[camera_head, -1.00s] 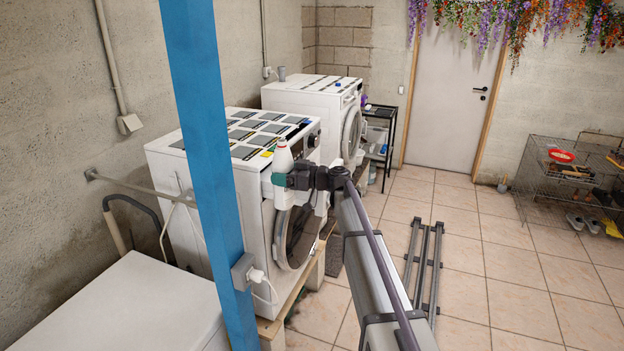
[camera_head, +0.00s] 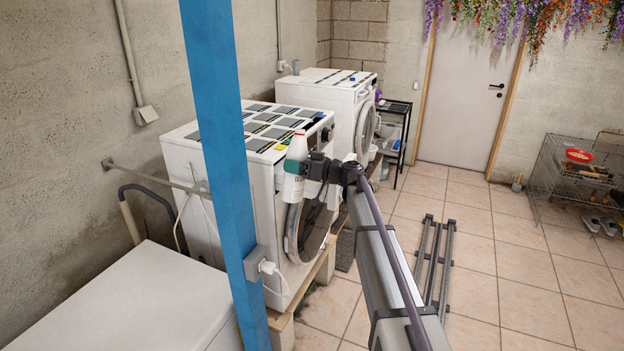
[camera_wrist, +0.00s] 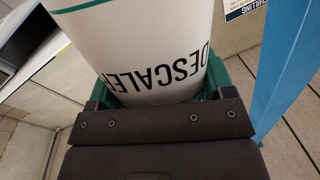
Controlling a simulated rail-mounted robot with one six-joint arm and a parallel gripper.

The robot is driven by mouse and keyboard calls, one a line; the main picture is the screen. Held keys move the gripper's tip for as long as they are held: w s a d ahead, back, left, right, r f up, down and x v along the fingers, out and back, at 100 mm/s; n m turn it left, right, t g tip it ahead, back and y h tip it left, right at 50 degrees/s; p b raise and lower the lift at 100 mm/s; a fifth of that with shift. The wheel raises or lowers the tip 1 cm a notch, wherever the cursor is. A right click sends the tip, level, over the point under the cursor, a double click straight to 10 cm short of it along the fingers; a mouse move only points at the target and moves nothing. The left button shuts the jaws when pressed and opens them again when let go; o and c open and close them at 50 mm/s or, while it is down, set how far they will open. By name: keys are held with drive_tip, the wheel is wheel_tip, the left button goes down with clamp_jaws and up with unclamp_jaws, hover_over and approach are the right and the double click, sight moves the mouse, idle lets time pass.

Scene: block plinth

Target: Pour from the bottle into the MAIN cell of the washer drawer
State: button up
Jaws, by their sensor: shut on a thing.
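My gripper (camera_head: 294,167) is shut on a white bottle (camera_head: 296,152), its green fingers around the bottle's middle. The bottle is close to upright, cap end up, in front of the nearer washer's (camera_head: 180,165) upper front. In the wrist view the bottle (camera_wrist: 140,50) fills the space between the green jaws (camera_wrist: 158,90), and its DESCALER lettering reads upside down. The washer drawer and its MAIN cell cannot be made out; the bottle and gripper cover that part of the front. No liquid shows leaving the bottle.
A blue post (camera_head: 222,150) stands left of the bottle, in front of the nearer washer. A second washer (camera_head: 340,85) stands behind, with a black rack (camera_head: 394,125) beyond it. Grey rails (camera_head: 436,260) lie on the tiled floor, which is mostly open to the right.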

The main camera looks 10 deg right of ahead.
drive_tip(key=m+b, duration=0.1)
drive_tip(key=m, duration=0.1)
drive_tip(key=f+m+t+b, duration=0.1)
drive_tip(key=m, duration=0.2)
drive_tip(key=m+b, duration=0.1)
drive_tip(key=m, duration=0.1)
drive_tip(key=shift+s+a+f+m, duration=0.15)
drive_tip(key=shift+s+a+m, duration=0.1)
drive_tip(key=shift+s+m, duration=0.05)
idle(0.4)
drive_tip(key=shift+s+a, duration=0.1)
